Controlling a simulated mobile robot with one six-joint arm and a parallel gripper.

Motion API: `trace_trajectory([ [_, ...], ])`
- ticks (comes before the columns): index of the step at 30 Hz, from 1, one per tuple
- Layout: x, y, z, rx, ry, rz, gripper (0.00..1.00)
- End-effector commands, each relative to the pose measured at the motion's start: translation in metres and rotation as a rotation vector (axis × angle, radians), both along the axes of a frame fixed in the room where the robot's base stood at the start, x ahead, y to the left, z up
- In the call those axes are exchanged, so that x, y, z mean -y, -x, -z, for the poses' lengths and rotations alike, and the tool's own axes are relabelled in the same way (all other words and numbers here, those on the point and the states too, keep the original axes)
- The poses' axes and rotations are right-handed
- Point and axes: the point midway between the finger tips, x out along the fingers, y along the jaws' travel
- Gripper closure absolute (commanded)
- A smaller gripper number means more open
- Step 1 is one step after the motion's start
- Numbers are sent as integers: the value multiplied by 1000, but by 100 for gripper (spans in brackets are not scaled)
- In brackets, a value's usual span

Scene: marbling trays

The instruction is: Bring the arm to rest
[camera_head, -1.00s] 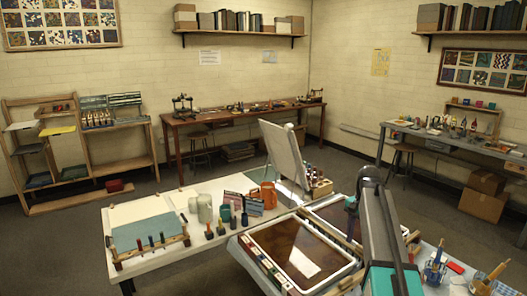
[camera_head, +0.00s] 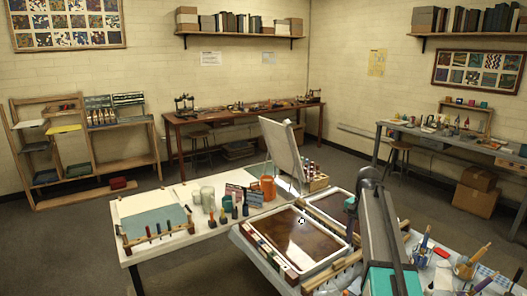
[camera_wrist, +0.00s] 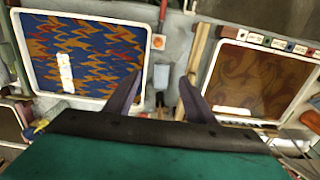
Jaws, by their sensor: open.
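My gripper (camera_wrist: 158,88) shows in the wrist view with its two dark fingers spread wide and nothing between them. It hangs above the gap between two trays. The left tray (camera_wrist: 92,12) holds a blue, orange and red zigzag pattern; the right tray (camera_wrist: 222,42) holds a brown swirled one. In the head view my arm is folded at the lower right, over the bench. The brown tray (camera_head: 256,262) lies just left of it. A second tray (camera_head: 318,196) is partly hidden behind the arm. The gripper is not clearly seen in the head view.
A white table (camera_head: 140,268) carries a row of tools on a rack, jars (camera_head: 207,200), an orange mug (camera_head: 268,187) and an upright board (camera_head: 283,155). Cups with brushes (camera_head: 463,267) stand right of the arm. Open floor lies behind the table.

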Motion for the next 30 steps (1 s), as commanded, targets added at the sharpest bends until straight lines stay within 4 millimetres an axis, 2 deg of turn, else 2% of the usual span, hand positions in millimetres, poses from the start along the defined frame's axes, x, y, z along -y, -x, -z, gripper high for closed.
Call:
trace_trajectory([
  [10,-20,13,39,-2,-1,-94,50],
  [17,-40,28,77,-2,0,-195,50],
  [30,-101,98,194,-2,1,-541,50],
])
